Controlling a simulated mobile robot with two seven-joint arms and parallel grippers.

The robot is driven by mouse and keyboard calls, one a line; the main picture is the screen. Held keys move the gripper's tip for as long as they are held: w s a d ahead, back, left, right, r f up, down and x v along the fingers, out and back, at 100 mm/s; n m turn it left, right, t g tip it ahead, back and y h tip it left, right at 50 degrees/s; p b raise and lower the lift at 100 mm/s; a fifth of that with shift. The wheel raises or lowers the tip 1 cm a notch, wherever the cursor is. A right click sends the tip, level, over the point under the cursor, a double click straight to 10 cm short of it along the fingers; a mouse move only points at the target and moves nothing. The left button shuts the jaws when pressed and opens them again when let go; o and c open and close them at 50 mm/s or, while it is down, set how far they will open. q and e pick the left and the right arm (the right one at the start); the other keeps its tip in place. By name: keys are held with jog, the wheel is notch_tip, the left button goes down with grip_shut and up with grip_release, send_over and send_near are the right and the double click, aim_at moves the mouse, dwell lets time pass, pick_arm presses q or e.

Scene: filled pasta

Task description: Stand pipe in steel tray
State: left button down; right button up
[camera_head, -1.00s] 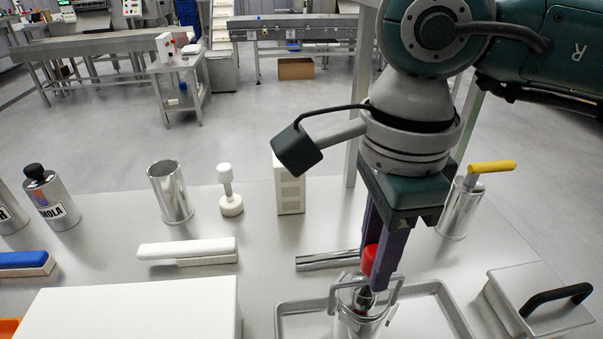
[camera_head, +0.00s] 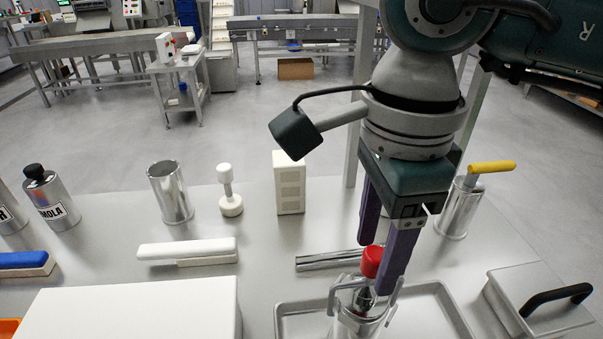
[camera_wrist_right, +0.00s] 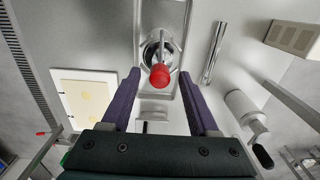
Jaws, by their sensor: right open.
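A steel pipe (camera_head: 335,260) lies on the table just behind the steel tray (camera_head: 447,305); in the wrist view a shiny tube (camera_wrist_right: 214,52) lies beside the tray. A steel canister (camera_head: 352,322) with side handles stands in the tray, and a steel part with a red knob (camera_head: 373,261) rises upright from it. My right gripper (camera_head: 381,267) is open, its purple fingers spread wide around and above the knob. In the wrist view the red knob (camera_wrist_right: 160,76) shows between the fingertips, with nothing gripped. My left gripper is out of view.
A grey box with a black handle (camera_head: 540,305) stands right of the tray. A steel cylinder with a yellow handle (camera_head: 463,205) is behind it. A white board (camera_head: 140,305) lies to the left. A cream box (camera_head: 289,184) stands at the back.

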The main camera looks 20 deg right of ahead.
notch_tip(320, 180, up, 11)
jog(key=shift+b, duration=0.35)
jog(key=shift+f, duration=0.1)
